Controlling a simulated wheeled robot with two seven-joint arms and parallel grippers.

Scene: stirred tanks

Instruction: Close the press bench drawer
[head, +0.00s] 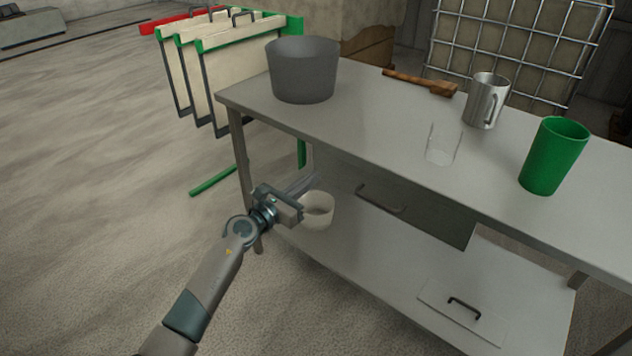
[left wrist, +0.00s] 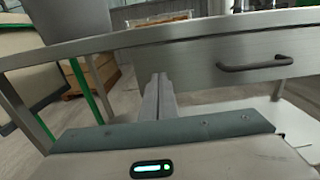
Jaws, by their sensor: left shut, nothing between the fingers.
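The press bench (head: 390,110) is a grey metal table with a drawer under its top. The drawer front (head: 340,178) is a grey panel with a dark bar handle (head: 380,200); in the left wrist view the front (left wrist: 205,68) and handle (left wrist: 255,63) are to the right of my fingers. I cannot tell from these views how far the drawer stands out. My left gripper (head: 316,180) is shut and empty, near the left end of the drawer front; it also shows in the left wrist view (left wrist: 160,82). Contact is not visible. My right gripper is not in view.
On the top stand a grey pot (head: 303,72), a wooden-handled tool (head: 420,83), a clear glass (head: 441,150), a metal mug (head: 485,102) and a green cup (head: 553,158). A pale bowl (head: 317,215) is near my gripper. A flat panel with a handle (head: 440,302) is low down.

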